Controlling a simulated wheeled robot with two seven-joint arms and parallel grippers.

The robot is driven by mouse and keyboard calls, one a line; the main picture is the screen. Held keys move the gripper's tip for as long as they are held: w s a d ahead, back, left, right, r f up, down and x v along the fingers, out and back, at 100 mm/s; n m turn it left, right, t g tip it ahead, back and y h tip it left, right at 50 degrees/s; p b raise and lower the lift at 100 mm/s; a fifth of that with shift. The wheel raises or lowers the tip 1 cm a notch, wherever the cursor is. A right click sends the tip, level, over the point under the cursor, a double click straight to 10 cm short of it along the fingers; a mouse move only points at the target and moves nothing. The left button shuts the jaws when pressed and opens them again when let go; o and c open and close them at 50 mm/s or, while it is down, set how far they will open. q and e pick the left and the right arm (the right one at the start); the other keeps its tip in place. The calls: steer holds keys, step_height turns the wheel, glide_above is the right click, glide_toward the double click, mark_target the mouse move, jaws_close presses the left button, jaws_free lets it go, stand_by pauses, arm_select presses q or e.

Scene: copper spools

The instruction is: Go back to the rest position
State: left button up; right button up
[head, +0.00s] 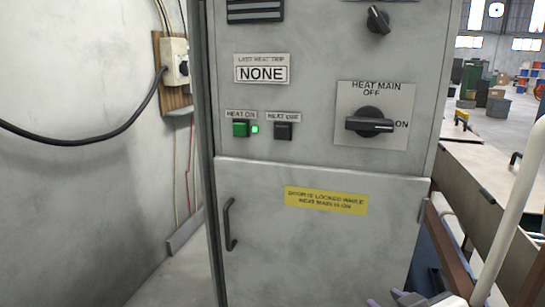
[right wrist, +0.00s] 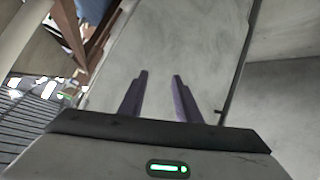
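The grey control cabinet (head: 320,225) fills the middle of the head view. Its black heat main knob (head: 369,122) lies level, its handle towards the ON mark. My right gripper (head: 395,301) shows only in part at the bottom edge, low and right of the cabinet door. In the right wrist view my right gripper (right wrist: 159,75) has its two fingers apart with nothing between them. My left gripper is out of view.
The lower door has a black handle (head: 230,224) and a yellow label (head: 326,200). A wall box (head: 174,62) with a black cable hangs at left. A bench (head: 490,170) and a pale post (head: 510,220) stand at right. Open hall floor lies beyond.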

steer(key=s+d+f+m+g, duration=0.1)
steer(key=s+f+g, duration=0.3)
steer(key=s+f, duration=0.7)
steer(key=s+f+m+g, duration=0.1)
steer(key=s+f+g, duration=0.3)
steer(key=s+f, duration=0.75)
steer(key=w+a+f+t+y, duration=0.2)
steer(key=w+a+f+t, duration=0.1)
steer(key=a+f+t, duration=0.2)
steer(key=shift+a+f+y, duration=0.4)
steer(key=shift+a+f, duration=0.35)
steer(key=shift+f, duration=0.2)
steer(key=shift+d, duration=0.1)
